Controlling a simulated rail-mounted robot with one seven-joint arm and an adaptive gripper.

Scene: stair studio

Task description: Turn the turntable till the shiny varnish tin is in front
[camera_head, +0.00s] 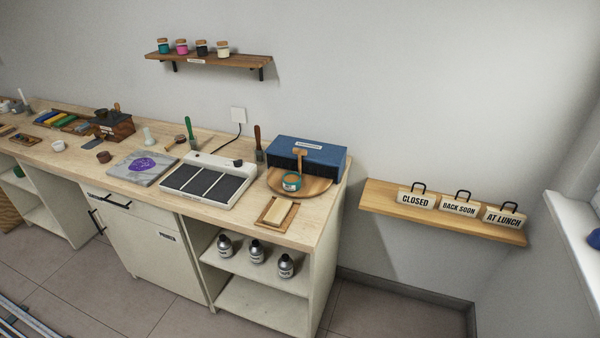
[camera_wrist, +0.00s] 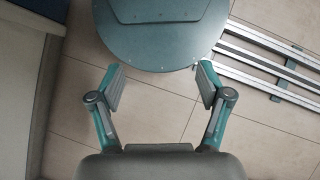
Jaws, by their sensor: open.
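The wooden turntable (camera_head: 316,187) is a round disc at the right end of the workbench, in front of a blue box. A teal tin (camera_head: 291,182) with a pale label sits on its front part. A wooden upright handle or peg (camera_head: 299,158) stands behind the tin. I cannot tell whether this tin is the shiny varnish one; no other tin shows on the disc. My gripper (camera_wrist: 161,88) shows only in the wrist view, open and empty above the tiled floor, away from the turntable.
The blue box (camera_head: 308,156) stands close behind the turntable. A white device with dark panels (camera_head: 209,181) lies left of it, and a small wooden frame (camera_head: 277,212) lies in front. Several bottles stand on the shelf below. A sign shelf (camera_head: 380,196) is to the right.

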